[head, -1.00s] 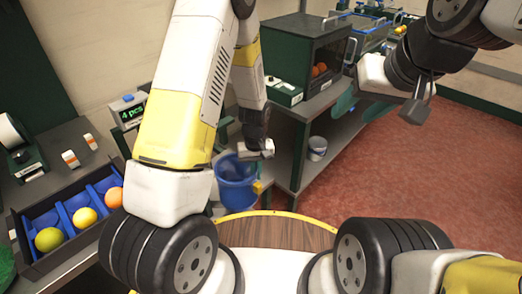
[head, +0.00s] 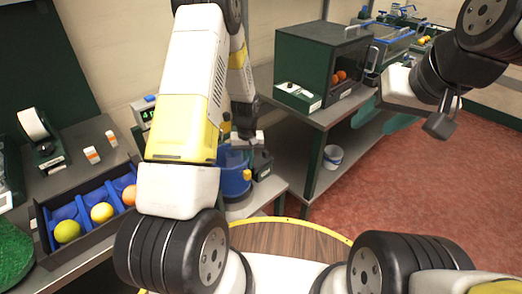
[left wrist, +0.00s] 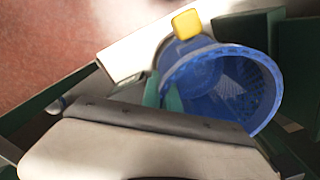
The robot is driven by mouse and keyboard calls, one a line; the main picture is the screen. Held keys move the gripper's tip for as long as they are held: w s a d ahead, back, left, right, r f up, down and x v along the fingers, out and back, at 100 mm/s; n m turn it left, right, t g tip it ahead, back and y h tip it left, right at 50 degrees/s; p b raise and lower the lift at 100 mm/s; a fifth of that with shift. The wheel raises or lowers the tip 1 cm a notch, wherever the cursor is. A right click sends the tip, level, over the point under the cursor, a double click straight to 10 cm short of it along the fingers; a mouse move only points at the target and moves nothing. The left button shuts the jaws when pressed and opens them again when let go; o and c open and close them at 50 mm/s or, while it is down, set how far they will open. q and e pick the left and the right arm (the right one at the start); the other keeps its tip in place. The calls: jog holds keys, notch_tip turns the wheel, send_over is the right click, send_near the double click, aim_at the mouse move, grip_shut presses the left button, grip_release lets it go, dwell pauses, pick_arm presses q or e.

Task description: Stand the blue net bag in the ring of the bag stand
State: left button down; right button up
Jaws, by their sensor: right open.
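The blue net bag (head: 234,182) hangs below my left gripper (head: 243,138), in front of the back wall in the head view. In the left wrist view the bag (left wrist: 225,85) shows its round open mouth and a yellow tag (left wrist: 187,24). The green fingertips of my left gripper (left wrist: 163,94) are close together at the bag's rim and appear shut on it. The ring of the bag stand cannot be made out; my left arm and the bag cover that area. My right gripper (head: 440,122) is open and empty, high at the right.
A dark tray (head: 50,246) with fruit in blue compartments is at the left. A green box (head: 300,62) with oranges stands on the grey bench. A white bucket (head: 333,157) is on the lower shelf. The red floor (head: 420,180) at the right is clear.

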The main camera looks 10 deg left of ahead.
pick_arm(q)
jog(key=shift+w+a+f, duration=0.2)
jog(key=shift+a+f, duration=0.1)
jog(key=shift+f, duration=2.2)
jog(key=c, duration=1.5)
grip_release()
jog(key=shift+c, duration=0.2)
notch_tip(320, 180, up, 9)
